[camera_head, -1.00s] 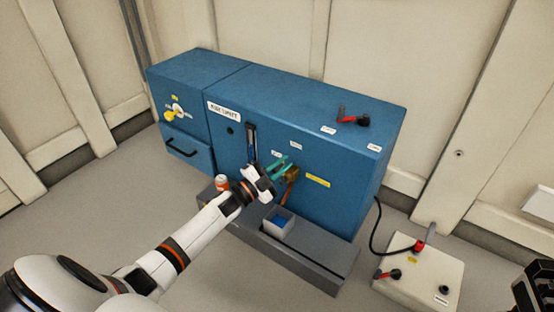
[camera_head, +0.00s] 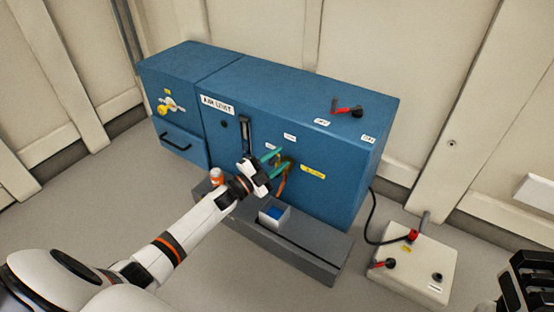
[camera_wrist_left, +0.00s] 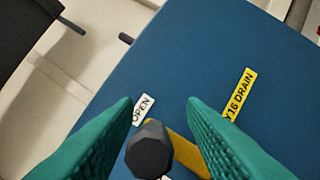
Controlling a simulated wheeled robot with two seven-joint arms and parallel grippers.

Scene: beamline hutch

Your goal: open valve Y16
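Valve Y16 is on the front of the blue cabinet (camera_head: 330,140). In the left wrist view it has a dark faceted hub (camera_wrist_left: 150,150) and an orange-yellow lever (camera_wrist_left: 187,155) running to the lower right. The lever also shows in the head view (camera_head: 282,182). A yellow "Y16 DRAIN" label (camera_wrist_left: 239,95) lies to its right and a white "OPEN" label (camera_wrist_left: 143,109) above the hub. My left gripper (camera_head: 286,157) is open, its teal fingers on either side of the hub and lever. Contact cannot be told. My right gripper (camera_head: 525,285) is partly in view at the lower right.
A grey plinth (camera_head: 320,262) below the cabinet front carries an orange-and-white can (camera_head: 216,177) and a bin with blue contents (camera_head: 273,213). A red-handled valve (camera_head: 346,110) is on the cabinet top. A pale box (camera_head: 420,268) with red-handled controls stands at right.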

